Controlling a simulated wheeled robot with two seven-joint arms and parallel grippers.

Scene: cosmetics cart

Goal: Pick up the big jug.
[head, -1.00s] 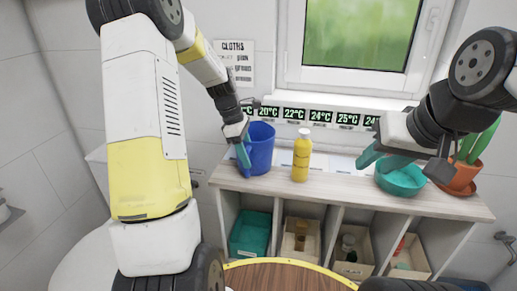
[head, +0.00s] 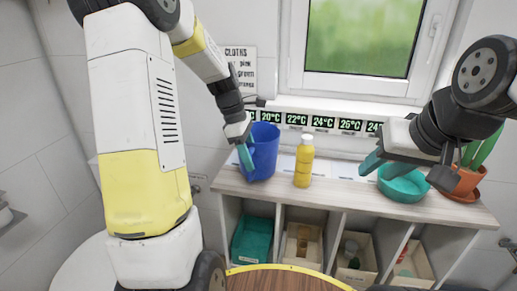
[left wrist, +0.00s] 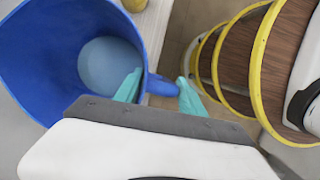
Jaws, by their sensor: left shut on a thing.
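The big blue jug (head: 265,148) is at the left end of the shelf top in the head view. In the left wrist view the jug (left wrist: 40,60) is seen from above, with its open mouth and pale blue inside bottom showing. My left gripper (head: 243,155) is shut on the jug's handle (left wrist: 163,86), with one teal finger on each side of it in the left wrist view (left wrist: 158,90). I cannot tell whether the jug's base is clear of the shelf. My right gripper (head: 384,164) is open and appears empty, by the teal bowl (head: 408,187).
A yellow bottle (head: 303,162) stands just right of the jug. A potted plant (head: 466,182) is at the right end of the shelf (head: 340,196). Temperature displays (head: 322,122) line the wall behind. Bins fill the compartments below. A round wooden, yellow-rimmed cart (head: 285,281) is in front.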

